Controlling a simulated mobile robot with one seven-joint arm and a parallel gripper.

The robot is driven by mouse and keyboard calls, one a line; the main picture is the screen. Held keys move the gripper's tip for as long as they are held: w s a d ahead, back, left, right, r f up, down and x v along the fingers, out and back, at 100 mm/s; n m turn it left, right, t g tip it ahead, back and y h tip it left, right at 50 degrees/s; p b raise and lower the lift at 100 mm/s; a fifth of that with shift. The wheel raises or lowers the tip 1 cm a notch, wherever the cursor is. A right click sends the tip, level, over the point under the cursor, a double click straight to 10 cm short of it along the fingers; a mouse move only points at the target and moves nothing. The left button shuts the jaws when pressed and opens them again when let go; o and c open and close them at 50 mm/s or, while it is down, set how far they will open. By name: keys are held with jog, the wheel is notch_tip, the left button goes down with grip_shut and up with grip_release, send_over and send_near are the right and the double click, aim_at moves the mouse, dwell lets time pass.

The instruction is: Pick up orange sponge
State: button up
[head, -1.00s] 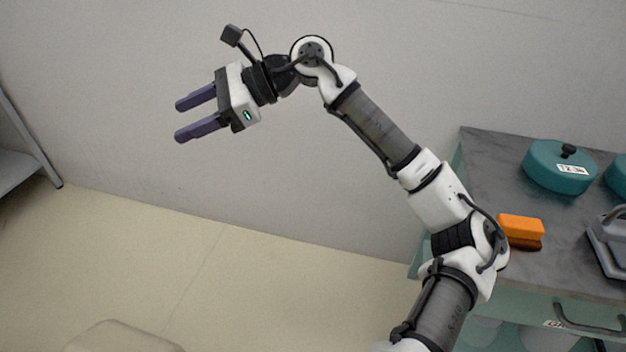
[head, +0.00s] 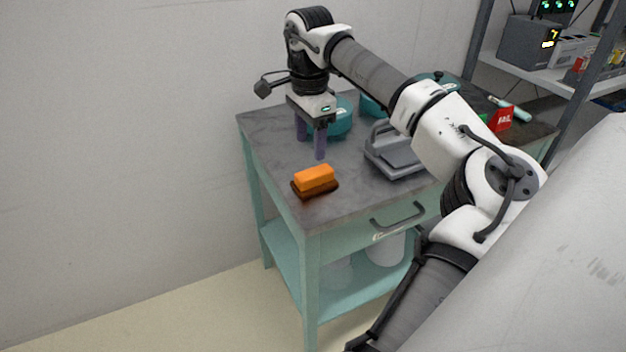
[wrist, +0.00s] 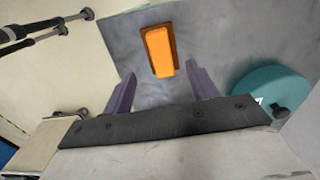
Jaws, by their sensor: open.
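The orange sponge (head: 315,178) lies on the grey top of the teal cart (head: 352,203), near its front left corner, with a dark brown underside. It also shows in the wrist view (wrist: 159,50), ahead of and between the two purple fingers. My gripper (head: 310,150) is open and empty, pointing down above the cart top, behind the sponge in the head view. The fingers (wrist: 162,92) are apart from the sponge in the wrist view.
A teal round lidded pot (head: 340,120) stands just behind my gripper; it shows at the right in the wrist view (wrist: 268,90). A grey handled object (head: 392,158) sits right of the sponge. A shelf (head: 520,72) with boxes stands at the back right. The cart's front left corner is clear.

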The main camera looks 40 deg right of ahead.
send_over(314, 172)
jog(key=f, duration=0.4)
jog(key=shift+w+a, duration=0.1)
jog(key=shift+a, duration=0.3)
jog(key=f, duration=0.5)
jog(key=shift+d+f+p, duration=0.1)
jog(key=shift+d+p, duration=0.3)
jog(key=c, duration=0.6)
notch_tip(314, 172, up, 20)
